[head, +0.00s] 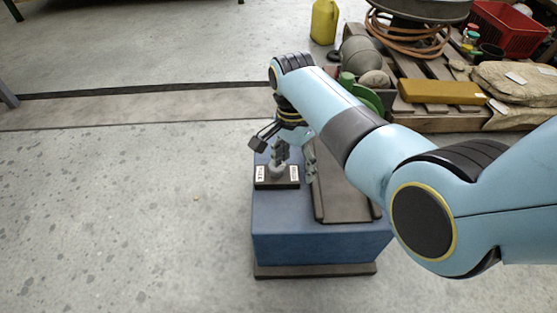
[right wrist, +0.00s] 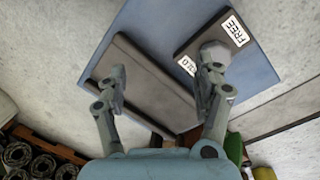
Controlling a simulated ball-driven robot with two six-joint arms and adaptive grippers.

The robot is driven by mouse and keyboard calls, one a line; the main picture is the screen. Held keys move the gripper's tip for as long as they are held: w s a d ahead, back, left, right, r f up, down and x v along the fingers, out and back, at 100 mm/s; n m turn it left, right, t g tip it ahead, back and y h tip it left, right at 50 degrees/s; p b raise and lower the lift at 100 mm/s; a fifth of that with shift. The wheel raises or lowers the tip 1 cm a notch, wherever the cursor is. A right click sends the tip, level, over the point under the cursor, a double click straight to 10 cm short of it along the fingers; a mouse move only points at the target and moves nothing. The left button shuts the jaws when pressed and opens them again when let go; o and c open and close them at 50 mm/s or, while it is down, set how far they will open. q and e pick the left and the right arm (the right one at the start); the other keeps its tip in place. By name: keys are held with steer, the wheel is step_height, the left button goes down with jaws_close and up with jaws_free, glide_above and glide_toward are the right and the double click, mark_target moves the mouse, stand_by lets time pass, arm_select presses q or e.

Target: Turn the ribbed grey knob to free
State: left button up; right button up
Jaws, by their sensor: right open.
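The grey knob (head: 277,170) sits on a dark plate (head: 262,185) on top of a blue block, with a white label on each side. In the right wrist view the knob (right wrist: 213,50) shows beside a label reading FREE (right wrist: 237,30). A second label (right wrist: 187,65) is partly hidden. My right gripper (head: 296,164) is open, its fingers spread just above the block. In the right wrist view the knob appears just past the tip of the right-hand finger, not midway between the fingers (right wrist: 165,80). I cannot tell whether they touch. My left gripper is out of view.
A dark flat panel (head: 342,194) lies on the blue block (head: 320,245) right of the knob plate. A pallet behind holds a yellow-brown bar (head: 440,92), sacks (head: 515,85) and a red crate (head: 510,28). A yellow jug (head: 324,22) stands behind. The floor to the left is clear.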

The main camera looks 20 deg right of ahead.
steer(key=t+b, duration=0.1)
steer(key=b, duration=0.1)
glide_toward(277, 169)
steer(key=f+b, duration=0.1)
steer(key=f, duration=0.2)
steer(key=f+b, duration=0.2)
steer(key=f, duration=0.1)
steer(key=w+f+b, duration=0.1)
steer(key=f+b, duration=0.1)
steer(key=f, duration=0.1)
steer(key=shift+d+f, duration=0.1)
steer(key=shift+d, duration=0.2)
steer(key=shift+f+b, duration=0.2)
steer(key=shift+b, duration=0.15)
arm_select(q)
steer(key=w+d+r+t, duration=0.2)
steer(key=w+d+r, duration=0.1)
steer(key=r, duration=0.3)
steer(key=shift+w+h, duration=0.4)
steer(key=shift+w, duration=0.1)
arm_select(e)
steer(key=shift+r, duration=0.1)
steer(key=shift+c, duration=0.4)
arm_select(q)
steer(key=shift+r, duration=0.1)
arm_select(e)
steer(key=c, duration=1.1)
